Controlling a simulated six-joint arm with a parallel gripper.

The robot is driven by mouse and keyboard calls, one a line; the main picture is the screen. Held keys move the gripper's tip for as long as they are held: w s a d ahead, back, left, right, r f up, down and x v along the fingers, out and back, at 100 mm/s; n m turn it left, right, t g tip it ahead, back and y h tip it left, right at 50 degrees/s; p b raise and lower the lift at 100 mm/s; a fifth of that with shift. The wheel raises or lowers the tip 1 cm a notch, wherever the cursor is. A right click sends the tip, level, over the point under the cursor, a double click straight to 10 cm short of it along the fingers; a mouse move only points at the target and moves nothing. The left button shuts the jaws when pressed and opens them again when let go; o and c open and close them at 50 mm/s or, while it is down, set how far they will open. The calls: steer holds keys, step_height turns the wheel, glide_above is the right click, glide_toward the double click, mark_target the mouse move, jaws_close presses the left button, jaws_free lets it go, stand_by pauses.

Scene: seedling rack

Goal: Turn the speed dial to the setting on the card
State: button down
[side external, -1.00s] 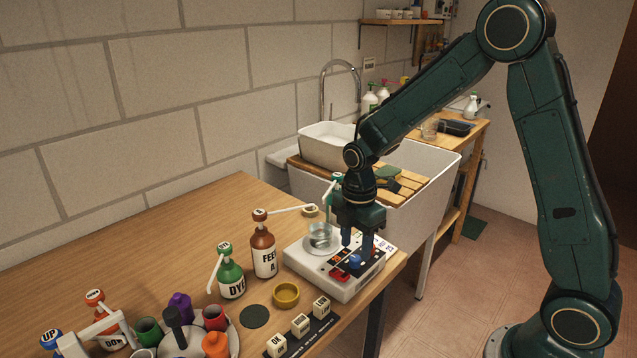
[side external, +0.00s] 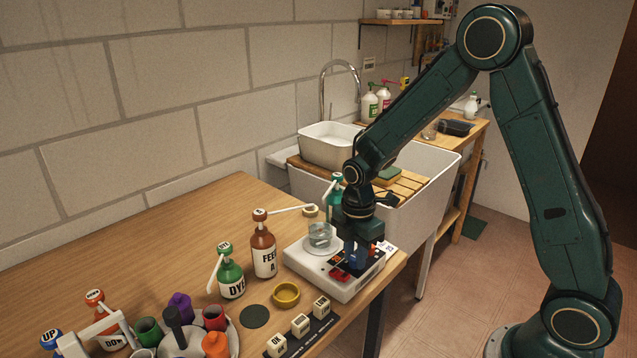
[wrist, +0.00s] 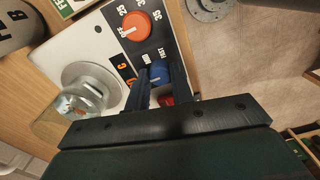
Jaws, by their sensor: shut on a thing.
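The white stirrer (side external: 308,273) stands at the table's right end, with a black panel on its front. Its blue speed dial (wrist: 157,74) has FAST and MID lettering beside it; other marks are hidden by a finger. My gripper (side external: 355,262) points down over the panel. In the wrist view, my gripper (wrist: 160,76) is shut on the blue dial, one finger at each side. A pale card (side external: 386,247) shows in part behind the stirrer's right side; its writing is too small to read.
An orange dial (wrist: 136,26) with numbers sits near the blue one. A red switch (side external: 340,275) lies close to my fingers. A glass beaker (side external: 319,235) stands on the stirrer's round plate. A brown bottle (side external: 263,252) and a yellow dish (side external: 286,294) are to the left.

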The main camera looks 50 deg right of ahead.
steer(key=shift+m, duration=0.5)
steer(key=m, duration=1.2)
steer(key=shift+m, duration=0.3)
steer(key=m, duration=1)
steer(key=shift+m, duration=0.3)
steer(key=c, duration=1.2)
jaws_free()
